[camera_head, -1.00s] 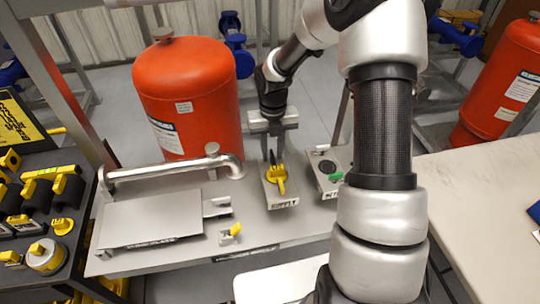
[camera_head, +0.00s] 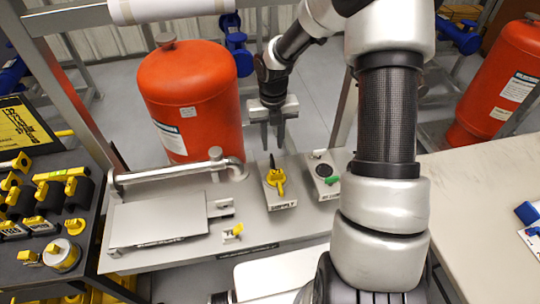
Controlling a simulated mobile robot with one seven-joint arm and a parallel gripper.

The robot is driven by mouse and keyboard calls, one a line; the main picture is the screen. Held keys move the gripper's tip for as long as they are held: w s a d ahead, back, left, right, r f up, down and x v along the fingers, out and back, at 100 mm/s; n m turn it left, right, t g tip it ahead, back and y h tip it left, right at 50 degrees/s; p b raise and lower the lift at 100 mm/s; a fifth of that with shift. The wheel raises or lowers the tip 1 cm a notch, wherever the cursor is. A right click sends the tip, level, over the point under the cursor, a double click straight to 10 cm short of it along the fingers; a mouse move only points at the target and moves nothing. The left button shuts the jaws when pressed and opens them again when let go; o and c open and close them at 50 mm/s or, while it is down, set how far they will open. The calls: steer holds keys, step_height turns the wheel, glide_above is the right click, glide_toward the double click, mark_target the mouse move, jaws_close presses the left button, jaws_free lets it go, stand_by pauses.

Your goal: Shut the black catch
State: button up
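A grey box labelled SUPPLY (camera_head: 281,201) stands on the grey bench and carries a yellow handle (camera_head: 275,182). A small upright black piece (camera_head: 271,161) stands at its back; I cannot tell whether this is the black catch. Beside it, a second box (camera_head: 327,190) has a black round part (camera_head: 325,170) and a green handle (camera_head: 329,181). A grey plate (camera_head: 158,222) lies to the left, with metal latch pieces (camera_head: 222,208) at its right edge. My gripper (camera_head: 273,148) points down above and behind the SUPPLY box, with its fingers apart and nothing seen between them.
A small yellow-topped piece (camera_head: 232,232) sits by the plate. A bent metal pipe (camera_head: 165,172) runs behind the plate. A red tank (camera_head: 190,100) stands behind the bench. A dark rack of black and yellow parts (camera_head: 40,215) is at the left, and a pale table (camera_head: 480,190) at the right.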

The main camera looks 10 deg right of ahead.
steer(key=m, duration=0.5)
steer(key=shift+r, duration=0.35)
steer(key=shift+r+m+b, duration=0.1)
steer(key=shift+m+b, duration=0.2)
steer(key=shift+m, duration=0.7)
steer(key=m, duration=0.2)
steer(key=shift+r+m, duration=0.1)
steer(key=shift+m, duration=0.2)
steer(key=m, duration=0.2)
steer(key=m+b, duration=0.1)
steer(key=m, duration=0.1)
steer(key=shift+r, duration=0.25)
